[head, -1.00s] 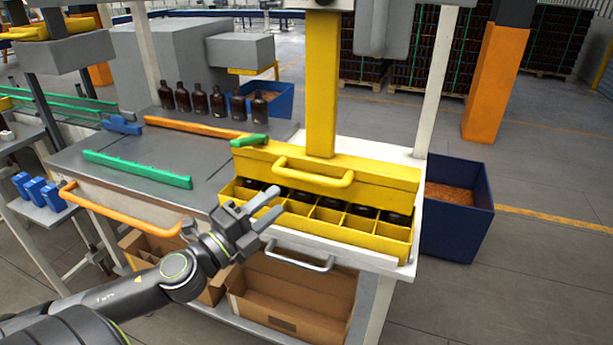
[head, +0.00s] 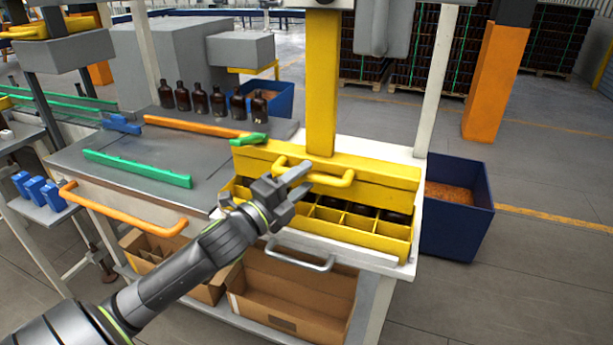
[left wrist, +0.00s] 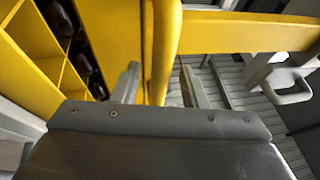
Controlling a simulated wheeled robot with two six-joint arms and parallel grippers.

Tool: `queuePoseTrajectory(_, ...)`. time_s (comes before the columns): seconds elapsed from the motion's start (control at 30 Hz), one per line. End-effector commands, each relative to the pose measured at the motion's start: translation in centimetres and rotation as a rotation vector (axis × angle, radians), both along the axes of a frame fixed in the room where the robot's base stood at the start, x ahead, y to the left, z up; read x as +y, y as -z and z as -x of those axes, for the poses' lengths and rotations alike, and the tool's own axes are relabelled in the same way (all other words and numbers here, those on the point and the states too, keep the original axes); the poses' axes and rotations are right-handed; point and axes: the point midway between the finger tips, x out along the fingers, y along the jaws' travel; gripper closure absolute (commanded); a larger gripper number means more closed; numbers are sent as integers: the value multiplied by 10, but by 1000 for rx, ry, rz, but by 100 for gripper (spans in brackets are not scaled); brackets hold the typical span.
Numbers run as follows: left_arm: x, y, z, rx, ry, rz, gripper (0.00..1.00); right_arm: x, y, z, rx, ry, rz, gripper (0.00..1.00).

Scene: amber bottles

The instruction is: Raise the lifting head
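The yellow lifting head (head: 385,190) has a front handle (head: 335,180) and hangs from a yellow column (head: 321,90). It sits low over a yellow divided crate (head: 350,235) with dark bottles in its cells. My left gripper (head: 306,177) is at the left part of the handle. In the left wrist view the handle bar (left wrist: 160,45) lies between the line of my two open fingers (left wrist: 160,86), with a gap on each side. I cannot tell how deep the bar is between them. My right gripper is not in view.
A row of amber bottles (head: 200,100) stands at the back of the grey table. A metal handle (head: 300,257) sticks out below the crate. Cardboard boxes (head: 290,300) are on the lower shelf, and a blue bin (head: 460,205) stands at the right.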

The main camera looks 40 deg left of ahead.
Motion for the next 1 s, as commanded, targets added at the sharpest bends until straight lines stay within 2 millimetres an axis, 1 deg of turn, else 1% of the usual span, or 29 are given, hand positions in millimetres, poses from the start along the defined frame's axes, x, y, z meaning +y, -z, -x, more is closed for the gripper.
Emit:
queuePoseTrajectory(0.1, -2, -2, -9, -1, -1, 2, 60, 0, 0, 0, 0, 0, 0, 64)
queuePoseTrajectory(0.23, -3, -3, -14, 0, 1, 0, 60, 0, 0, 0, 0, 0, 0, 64)
queuePoseTrajectory(0.57, -3, -3, -16, 1, 2, -1, 60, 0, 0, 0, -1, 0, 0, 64)
queuePoseTrajectory(0.87, -3, -3, -16, 1, 2, -1, 98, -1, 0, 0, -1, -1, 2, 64)
queuePoseTrajectory(0.9, -3, -3, -16, 1, 2, -1, 100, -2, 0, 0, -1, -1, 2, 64)
queuePoseTrajectory(1.0, -3, -3, -16, 1, 2, -1, 100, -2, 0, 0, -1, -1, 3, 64)
